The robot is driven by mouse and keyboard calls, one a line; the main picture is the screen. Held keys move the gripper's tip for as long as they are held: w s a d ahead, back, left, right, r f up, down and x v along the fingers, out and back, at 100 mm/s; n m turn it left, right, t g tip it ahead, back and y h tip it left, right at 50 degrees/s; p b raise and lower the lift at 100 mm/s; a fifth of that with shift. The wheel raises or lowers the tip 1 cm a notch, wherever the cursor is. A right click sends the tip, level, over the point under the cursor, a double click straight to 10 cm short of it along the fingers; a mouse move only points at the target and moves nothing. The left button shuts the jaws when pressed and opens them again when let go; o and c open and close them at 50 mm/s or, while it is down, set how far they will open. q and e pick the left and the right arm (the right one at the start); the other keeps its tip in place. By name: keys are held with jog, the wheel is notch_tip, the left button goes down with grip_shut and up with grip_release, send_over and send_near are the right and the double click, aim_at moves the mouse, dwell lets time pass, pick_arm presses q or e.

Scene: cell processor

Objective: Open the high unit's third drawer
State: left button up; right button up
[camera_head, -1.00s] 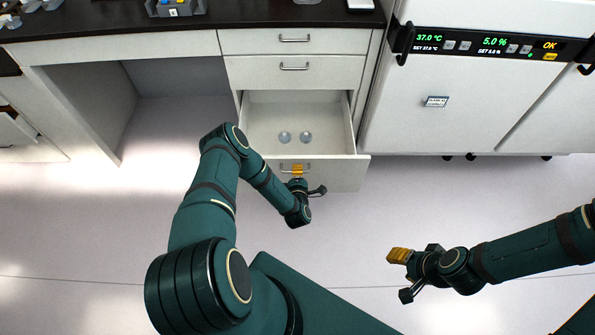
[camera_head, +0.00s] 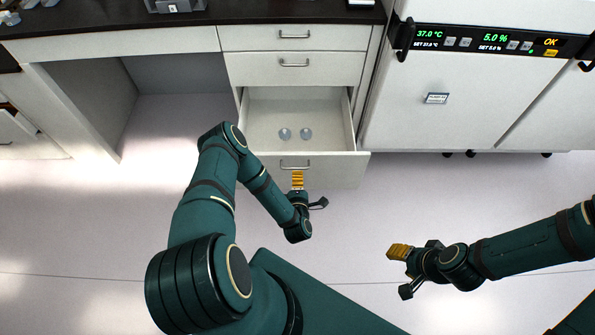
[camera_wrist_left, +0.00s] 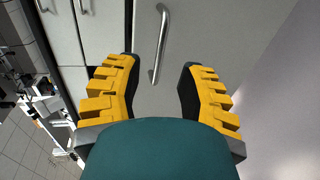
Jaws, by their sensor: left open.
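The white drawer unit stands under the dark worktop. Its third drawer (camera_head: 340,172) is pulled well out, and two small round clear items (camera_head: 285,134) lie inside. The drawer's metal handle (camera_head: 296,164) is on its front, and it also shows in the left wrist view (camera_wrist_left: 160,45). My left gripper (camera_head: 297,178) is just in front of the handle, apart from it.
Two shut drawers (camera_head: 294,40) are above the open one. A white incubator (camera_head: 460,105) with a lit display stands to the right. An open knee space (camera_head: 180,105) is to the left. The floor (camera_head: 350,225) before the drawer is clear apart from my arms.

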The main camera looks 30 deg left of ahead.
pick_arm(q)
jog(key=shift+v, duration=2.75)
jog(key=w+d+r+m+g+h, duration=0.35)
jog(key=d+m+h, duration=0.55)
jog(key=m, duration=0.3)
jog(key=s+d+r+m+g+h, duration=0.2)
jog(key=s+d+r+m+g, duration=0.4)
jog(key=s+r+m+g, duration=0.2)
jog(key=s+r+m, duration=0.2)
jog(key=s, duration=0.2)
jog(key=shift+d+m+h, duration=0.4)
